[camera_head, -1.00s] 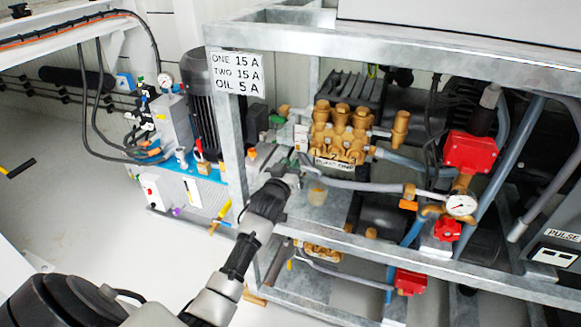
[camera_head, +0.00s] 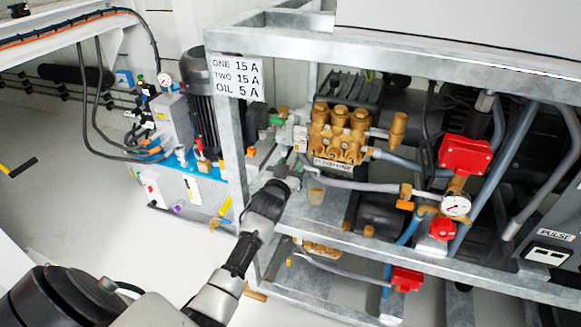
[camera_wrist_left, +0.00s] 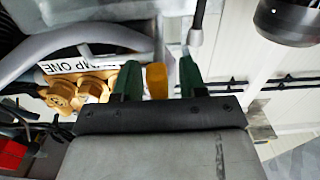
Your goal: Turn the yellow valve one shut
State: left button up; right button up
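A small yellow-orange block, which looks like the handle of valve one (camera_wrist_left: 156,81), shows between my left gripper's two green fingers in the left wrist view. My left gripper (camera_wrist_left: 161,78) is open around it. The block is close to the left finger, and a gap shows on the right finger's side. In the head view the left gripper (camera_head: 291,168) is at the frame's left end, just left of the brass pump labelled pump one (camera_head: 340,135). The handle cannot be made out there, hidden by or near the gripper. My right gripper is not in view.
A galvanized frame post (camera_head: 230,140) stands just left of the gripper. A grey hose (camera_head: 350,186) runs right to a gauge (camera_head: 455,205) and a red box (camera_head: 466,154). A hydraulic unit (camera_head: 175,125) stands behind left.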

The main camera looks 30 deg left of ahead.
pick_arm(q)
jog(key=shift+s, duration=0.1)
jog(key=p+v, duration=0.2)
jog(key=v, duration=0.8)
jog(key=shift+s, duration=0.3)
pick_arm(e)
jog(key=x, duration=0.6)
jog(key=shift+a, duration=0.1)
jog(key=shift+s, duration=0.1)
